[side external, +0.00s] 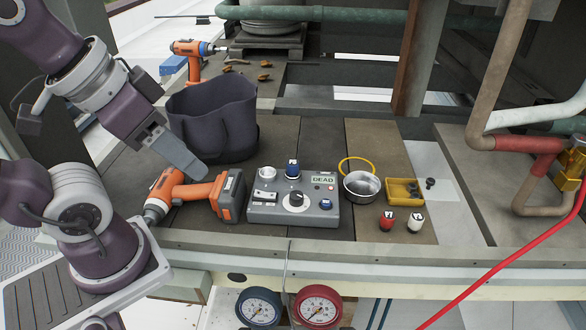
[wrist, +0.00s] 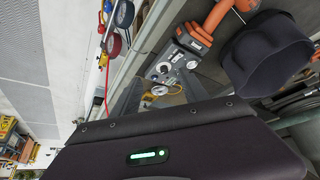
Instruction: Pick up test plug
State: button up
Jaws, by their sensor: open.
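A grey test box (side external: 296,212) with a "DEAD" label and a black knob stands on the planks. I cannot tell for sure which piece is the test plug. My gripper (side external: 198,168) is open and empty, tilted down in front of the dark bucket and left of the box.
An orange drill (side external: 190,192) lies just below my gripper, left of the box. The dark fabric bucket (side external: 213,125) stands behind. A metal cup (side external: 361,186) and a yellow tray (side external: 401,191) sit right of the box. A red hose (side external: 500,262) crosses the right front.

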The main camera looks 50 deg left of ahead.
jog(key=n+g+y, duration=0.3)
jog(key=n+y, duration=1)
jog(key=n, duration=0.3)
send_near(295, 164)
jog(key=x, duration=0.3)
jog(key=shift+a+f, duration=0.3)
jog(key=shift+f, duration=0.05)
jog(key=shift+w+a+f, duration=0.2)
jog(key=x, duration=0.6)
jog(key=shift+a+r, duration=0.15)
jog(key=shift+a, duration=0.25)
jog(key=shift+c, duration=0.4)
